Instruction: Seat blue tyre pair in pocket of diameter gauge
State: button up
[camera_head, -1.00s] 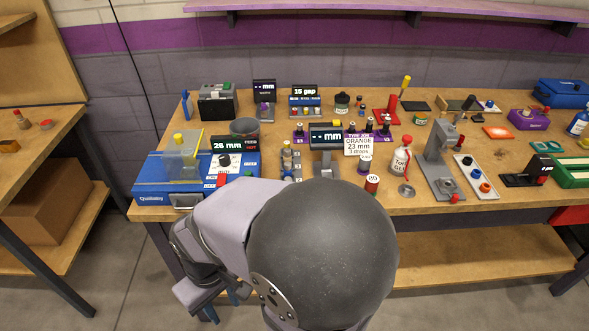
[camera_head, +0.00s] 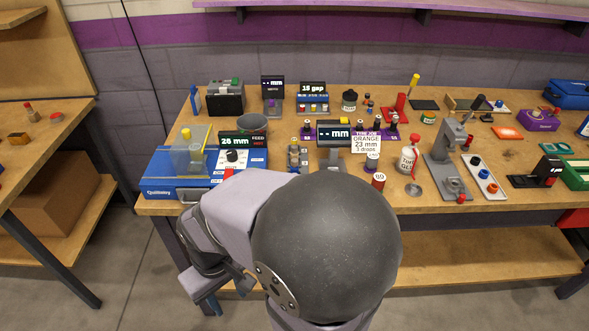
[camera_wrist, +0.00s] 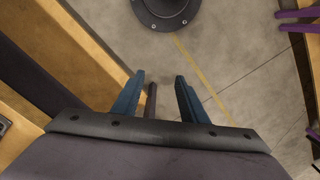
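A small blue ring (camera_head: 484,174), which looks like the blue tyre pair, sits between a black ring and an orange-red ring in a white tray (camera_head: 470,168) at the bench's right. Whether it is one tyre or two is too small to tell. A grey stand with a "-- mm" display (camera_head: 333,134) is at mid-bench; its lower part is partly hidden by my arm. A second "-- mm" display (camera_head: 272,88) stands at the back. I cannot read which is the diameter gauge. My gripper (camera_wrist: 160,77) is open and empty, over the floor in front of the bench.
A grey press (camera_head: 448,160) stands left of the tray, with a black device (camera_head: 537,175) to its right. A bottle (camera_head: 408,160), a red spool (camera_head: 378,181) and a blue feeder box (camera_head: 170,188) are near the front. A job card (camera_head: 367,143) reads orange, 23 mm.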

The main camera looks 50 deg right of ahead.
jog(key=w+d+r+m+g+h+p, duration=0.1)
jog(key=w+d+r+m+p, duration=0.15)
jog(key=d+m, duration=0.7)
jog(key=w+d+r+m+p, duration=0.1)
jog(key=d+r+m, duration=0.4)
jog(key=d, duration=0.7)
jog(key=w+d+r+m+g+h+p, duration=0.1)
jog(key=w+d+r+m, duration=0.1)
jog(key=d+m, duration=0.7)
notch_tip(320, 180, up, 3)
jog(key=m+t+y+p, duration=0.2)
jog(key=m+p, duration=0.4)
jog(key=p, duration=0.2)
send_over(294, 160)
jog(key=shift+s+d+r, duration=0.1)
jog(key=shift+f+p, duration=1.5)
jog(key=shift+f, duration=2.25)
grip_shut()
